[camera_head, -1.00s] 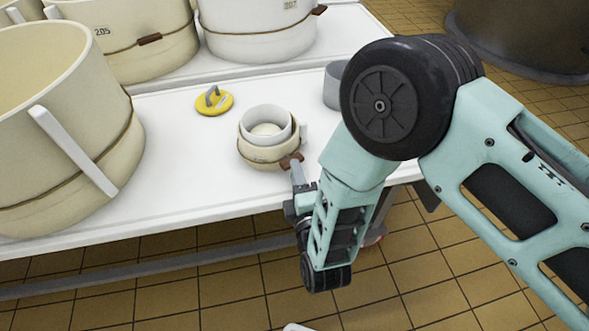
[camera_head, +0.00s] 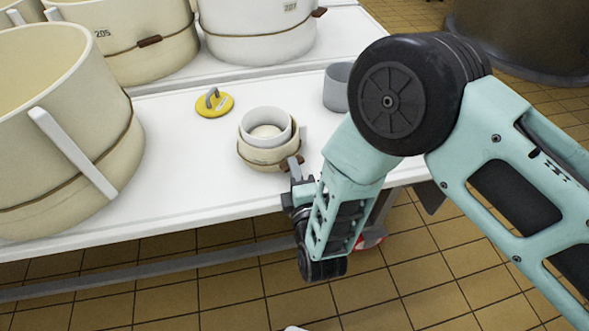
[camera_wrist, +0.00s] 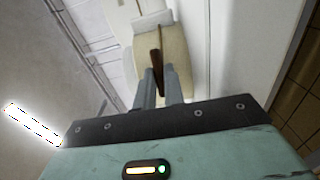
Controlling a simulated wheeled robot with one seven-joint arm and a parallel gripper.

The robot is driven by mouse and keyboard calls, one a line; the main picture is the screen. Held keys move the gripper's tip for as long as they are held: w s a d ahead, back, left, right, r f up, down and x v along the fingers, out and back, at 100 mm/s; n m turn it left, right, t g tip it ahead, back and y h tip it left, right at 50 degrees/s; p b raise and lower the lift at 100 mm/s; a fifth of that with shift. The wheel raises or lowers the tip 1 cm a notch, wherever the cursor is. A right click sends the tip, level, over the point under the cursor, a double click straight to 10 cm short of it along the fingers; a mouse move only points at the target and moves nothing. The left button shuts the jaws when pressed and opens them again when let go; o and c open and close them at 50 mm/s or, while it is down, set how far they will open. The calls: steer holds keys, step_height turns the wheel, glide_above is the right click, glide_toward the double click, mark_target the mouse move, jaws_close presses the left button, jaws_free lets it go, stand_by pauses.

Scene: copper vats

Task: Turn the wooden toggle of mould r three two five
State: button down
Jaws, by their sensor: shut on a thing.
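A small cream mould (camera_head: 254,152) with a band around it stands on the white table near its front edge. A white cup-like piece (camera_head: 266,128) sits in its top. No number on this mould is readable. Its brown wooden toggle (camera_head: 285,165) is on the side facing my gripper (camera_head: 293,168). In the wrist view the toggle (camera_wrist: 156,57) stands between the two grey fingers of my gripper (camera_wrist: 159,75), which are shut on it. The fingers hide part of the toggle.
Large moulds marked 205 (camera_head: 140,45) and 207 (camera_head: 255,30) stand behind, and another large one (camera_head: 60,130) is at left. A yellow disc with a grey handle (camera_head: 214,103) and a grey cup (camera_head: 337,88) are on the table (camera_head: 180,170).

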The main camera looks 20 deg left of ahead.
steer(key=m+g+p, duration=0.1)
steer(key=m, duration=0.1)
steer(key=m+p, duration=0.2)
steer(key=shift+r+g+h, duration=0.3)
steer(key=shift+r+g, duration=0.05)
steer(key=shift+g, duration=0.05)
steer(key=m+g+p, duration=0.1)
steer(key=m, duration=0.1)
steer(key=m+g+p, duration=0.1)
steer(key=m, duration=0.1)
steer(key=shift+w+d+r, duration=0.1)
steer(key=shift+w+d, duration=0.05)
steer(key=m+g+y, duration=0.1)
steer(key=m+g, duration=0.1)
steer(key=m, duration=0.1)
steer(key=shift+w+d, duration=0.1)
steer(key=shift+w, duration=0.05)
steer(key=shift+m+g+y, duration=0.5)
steer(key=shift+m+g, duration=0.2)
steer(key=shift+m, duration=0.4)
steer(key=c, duration=1.5)
jaws_free()
